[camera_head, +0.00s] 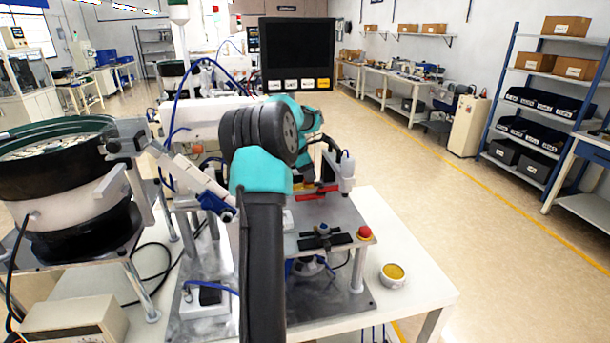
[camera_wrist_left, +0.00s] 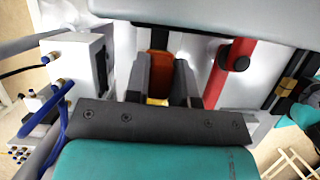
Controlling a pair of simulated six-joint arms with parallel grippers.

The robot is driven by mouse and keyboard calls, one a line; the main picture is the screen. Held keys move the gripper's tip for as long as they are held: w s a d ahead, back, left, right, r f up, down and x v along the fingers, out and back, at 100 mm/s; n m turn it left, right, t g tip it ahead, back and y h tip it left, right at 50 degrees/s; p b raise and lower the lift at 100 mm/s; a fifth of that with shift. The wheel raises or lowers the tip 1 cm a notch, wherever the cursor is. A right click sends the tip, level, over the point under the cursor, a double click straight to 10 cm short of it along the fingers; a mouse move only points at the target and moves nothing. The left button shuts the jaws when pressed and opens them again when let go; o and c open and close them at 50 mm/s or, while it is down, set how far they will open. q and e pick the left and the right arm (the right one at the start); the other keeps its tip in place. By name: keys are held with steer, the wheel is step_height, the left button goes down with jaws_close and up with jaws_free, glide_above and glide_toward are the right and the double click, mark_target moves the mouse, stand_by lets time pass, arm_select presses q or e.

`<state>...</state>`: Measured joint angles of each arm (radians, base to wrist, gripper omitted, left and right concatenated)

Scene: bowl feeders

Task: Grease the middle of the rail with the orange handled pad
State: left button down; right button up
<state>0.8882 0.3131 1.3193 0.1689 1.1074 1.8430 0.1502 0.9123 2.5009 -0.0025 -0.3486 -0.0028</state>
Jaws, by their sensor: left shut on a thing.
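My left gripper (camera_wrist_left: 161,82) is shut on the orange handle (camera_wrist_left: 158,65) of the pad in the left wrist view. A small yellow patch (camera_wrist_left: 157,101) shows between the fingers, below the handle. The pad's working face is hidden. In the head view my own arm covers most of the gripper, which is over the machine station. A red bar (camera_head: 318,192) lies on the station; a red part (camera_wrist_left: 229,73) also shows right of the fingers in the wrist view. I cannot tell which part is the rail, or whether the pad touches it. My right gripper is not in view.
An open tin with yellow contents (camera_head: 393,271) stands on the white table (camera_head: 415,290), right of the station. A red button (camera_head: 365,232) is at the station's right edge. The bowl feeder (camera_head: 62,190) stands at left. The table's right corner is clear.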

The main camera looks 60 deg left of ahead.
arm_select(q)
steer(key=shift+w+d+r, duration=0.1)
steer(key=shift+w+d, duration=0.1)
steer(key=shift+w, duration=0.65)
steer(key=shift+r, duration=0.15)
steer(key=shift+r, duration=2.9)
steer(key=shift+r, duration=1.5)
